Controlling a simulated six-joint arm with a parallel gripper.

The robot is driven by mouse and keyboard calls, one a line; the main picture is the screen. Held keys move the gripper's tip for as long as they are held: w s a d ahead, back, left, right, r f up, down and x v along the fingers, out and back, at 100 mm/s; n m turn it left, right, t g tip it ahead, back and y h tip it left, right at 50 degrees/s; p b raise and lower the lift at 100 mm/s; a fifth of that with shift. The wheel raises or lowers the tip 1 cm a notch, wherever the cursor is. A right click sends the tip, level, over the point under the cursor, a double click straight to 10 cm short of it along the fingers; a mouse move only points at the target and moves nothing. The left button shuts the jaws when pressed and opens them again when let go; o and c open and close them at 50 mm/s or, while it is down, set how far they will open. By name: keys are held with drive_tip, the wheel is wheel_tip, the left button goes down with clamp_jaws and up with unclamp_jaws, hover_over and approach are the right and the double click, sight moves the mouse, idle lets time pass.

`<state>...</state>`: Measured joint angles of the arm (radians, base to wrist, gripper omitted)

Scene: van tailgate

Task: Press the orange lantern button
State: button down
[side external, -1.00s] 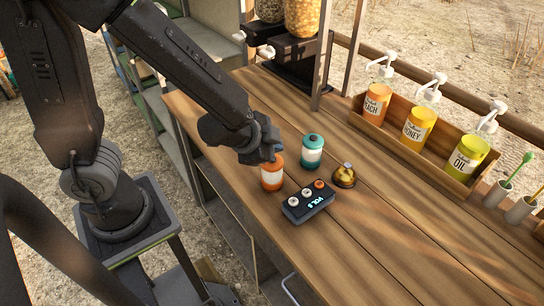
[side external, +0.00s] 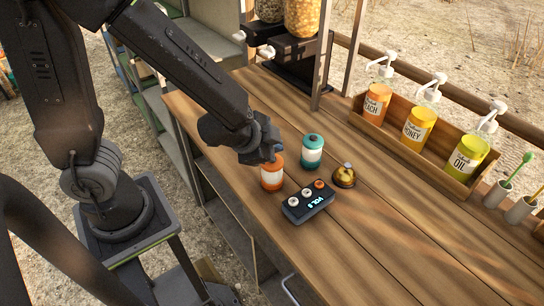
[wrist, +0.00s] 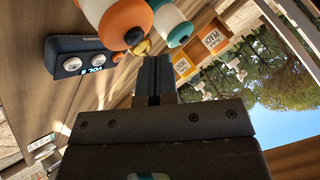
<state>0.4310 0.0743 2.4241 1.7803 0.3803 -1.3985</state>
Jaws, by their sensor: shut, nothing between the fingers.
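The orange lantern (side external: 272,176), a small orange and white canister, stands upright on the wooden counter. My gripper (side external: 268,155) is shut and empty, right by the lantern's top in the side view, where it hides part of the top. I cannot tell there whether they touch. In the wrist view the lantern (wrist: 118,18) is at the top, with a small dark round button (wrist: 134,36) on its orange cap. The shut fingers (wrist: 155,62) point just below and right of that button, with a gap in the picture.
A teal lantern (side external: 312,150) stands behind right of the orange one. A black box with knobs (side external: 308,203) and a brass bell (side external: 344,176) are close by. A wooden rack (side external: 400,137) holds pump bottles. The counter's front right is clear.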

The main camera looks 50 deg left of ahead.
idle(0.6)
drive_tip(key=shift+f, duration=0.45)
drive_tip(key=shift+f, duration=0.45)
idle(0.6)
drive_tip(key=shift+r, duration=0.9)
drive_tip(key=shift+r, duration=2.5)
